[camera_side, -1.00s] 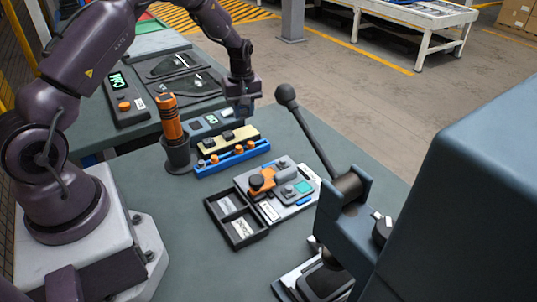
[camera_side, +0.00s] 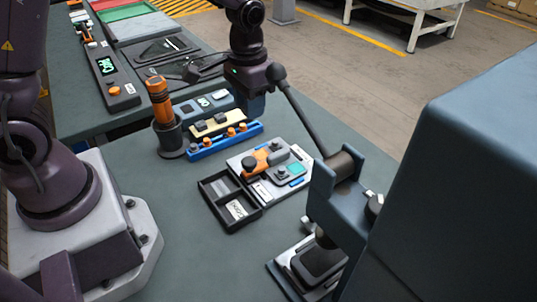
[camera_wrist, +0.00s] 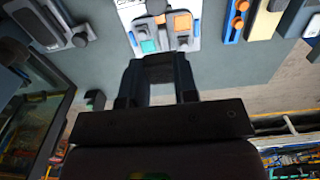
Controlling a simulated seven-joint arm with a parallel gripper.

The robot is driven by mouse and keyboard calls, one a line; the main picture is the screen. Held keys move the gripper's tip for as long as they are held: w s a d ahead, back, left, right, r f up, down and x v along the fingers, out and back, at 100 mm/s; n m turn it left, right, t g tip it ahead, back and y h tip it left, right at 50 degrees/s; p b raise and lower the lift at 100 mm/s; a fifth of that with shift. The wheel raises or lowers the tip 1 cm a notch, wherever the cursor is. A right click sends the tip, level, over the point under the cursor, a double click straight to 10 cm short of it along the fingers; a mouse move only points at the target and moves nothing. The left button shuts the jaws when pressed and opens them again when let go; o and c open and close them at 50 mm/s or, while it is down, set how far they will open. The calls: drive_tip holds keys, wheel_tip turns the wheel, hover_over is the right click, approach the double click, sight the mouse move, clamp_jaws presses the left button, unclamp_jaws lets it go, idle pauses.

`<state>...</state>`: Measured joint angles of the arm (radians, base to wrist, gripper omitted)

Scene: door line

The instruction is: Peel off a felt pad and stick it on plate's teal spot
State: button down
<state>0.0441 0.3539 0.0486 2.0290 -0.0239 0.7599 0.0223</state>
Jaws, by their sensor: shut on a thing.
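The plate (camera_side: 246,158) lies on the green table with a teal spot (camera_side: 295,168) on its raised grey part. The spot also shows in the wrist view (camera_wrist: 148,46), just beyond the fingertips. Dark pads (camera_side: 200,126) remain on the cream strip (camera_side: 212,128).
A blue rack with orange knobs (camera_side: 224,143) lies before the cream strip. A cup (camera_side: 171,138) holds an orange tool (camera_side: 160,100). A black tray (camera_side: 230,200) lies left of the plate. A press (camera_side: 335,185) with a long lever (camera_side: 302,122) stands close on the right.

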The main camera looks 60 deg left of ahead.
sight(295, 169)
drive_tip(key=c, duration=1.5)
unclamp_jaws()
clamp_jaws()
drive_tip(key=w+d+f, duration=0.1)
drive_tip(key=w+f, duration=0.1)
drive_tip(key=f, duration=0.1)
drive_tip(key=w+d+f, duration=0.1)
drive_tip(key=w+f, duration=0.1)
drive_tip(key=f, duration=0.1)
drive_tip(key=w+d+f, duration=0.2)
drive_tip(key=f, duration=0.1)
drive_tip(key=shift+w+f, duration=0.2)
drive_tip(key=shift+f, duration=0.15)
drive_tip(key=shift+w+d, duration=0.15)
drive_tip(key=shift+w, duration=0.45)
drive_tip(key=shift+w+d, duration=0.15)
drive_tip(key=shift+w, duration=0.45)
drive_tip(key=shift+f, duration=2.8)
